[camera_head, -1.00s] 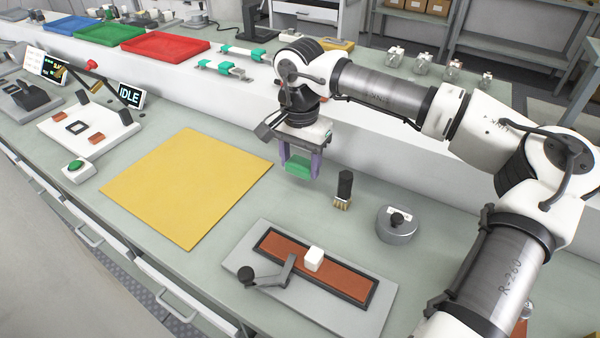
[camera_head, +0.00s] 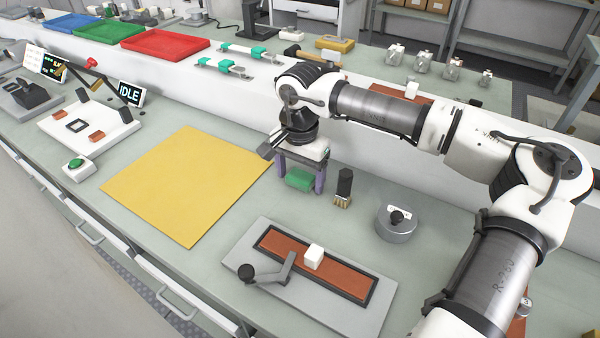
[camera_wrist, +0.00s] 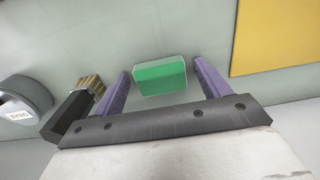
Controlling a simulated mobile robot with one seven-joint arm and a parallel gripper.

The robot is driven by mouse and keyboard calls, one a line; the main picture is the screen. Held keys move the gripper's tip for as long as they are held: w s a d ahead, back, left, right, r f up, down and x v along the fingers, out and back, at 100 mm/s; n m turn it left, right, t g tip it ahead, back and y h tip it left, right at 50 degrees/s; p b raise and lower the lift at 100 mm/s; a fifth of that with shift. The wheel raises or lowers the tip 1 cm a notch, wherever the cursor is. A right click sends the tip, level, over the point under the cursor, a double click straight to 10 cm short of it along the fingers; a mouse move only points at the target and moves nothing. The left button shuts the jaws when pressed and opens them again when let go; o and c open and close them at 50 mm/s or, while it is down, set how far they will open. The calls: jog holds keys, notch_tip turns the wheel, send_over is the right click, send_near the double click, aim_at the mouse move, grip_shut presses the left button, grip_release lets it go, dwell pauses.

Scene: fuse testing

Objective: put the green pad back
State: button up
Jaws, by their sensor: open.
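The green pad (camera_head: 299,179) lies on the grey-green bench top, between the yellow mat and the black-handled brush. In the wrist view the pad (camera_wrist: 160,77) shows a green top and a pale lower edge. My gripper (camera_head: 303,186) is at the pad, pointing down. In the wrist view my gripper (camera_wrist: 160,85) has its two purple fingers apart, one on each side of the pad, with a visible gap at both sides. Whether the fingertips touch the bench is unclear.
A yellow mat (camera_head: 186,187) lies left of my gripper. The brush (camera_head: 344,188) stands close on the right, with a round grey weight (camera_head: 397,223) beyond it. A grey fixture (camera_head: 310,272) with a brown strip and white block is in front. A raised white ledge runs behind.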

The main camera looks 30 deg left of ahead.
aim_at(300, 177)
jog(key=shift+r, duration=0.15)
notch_tip(300, 177, up, 12)
jog(key=shift+b, duration=0.35)
dwell(0.3)
